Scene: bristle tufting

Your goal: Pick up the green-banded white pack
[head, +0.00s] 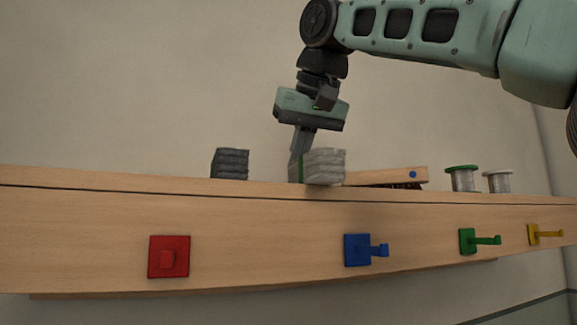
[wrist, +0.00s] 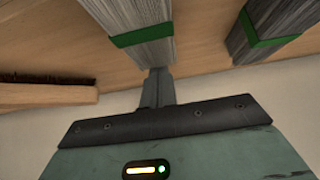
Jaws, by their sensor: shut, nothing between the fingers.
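The white pack (head: 325,166) of pale bristles lies on the wooden bench, with its green band near its left end in the head view. In the wrist view the white pack (wrist: 130,18) is at top centre, its green band (wrist: 142,35) near the end closest to my gripper. My gripper (head: 300,150) points down at the pack's banded end, its fingers together with nothing between them. In the wrist view the fingertips (wrist: 157,73) overlap the pack's near end; I cannot tell whether they touch it.
A dark grey pack (head: 231,164), also green-banded in the wrist view (wrist: 262,42), lies left of the white one. A wooden brush (head: 390,176) lies close on the right, then two wire spools (head: 462,180). Coloured hooks (head: 358,250) line the bench front (head: 90,225).

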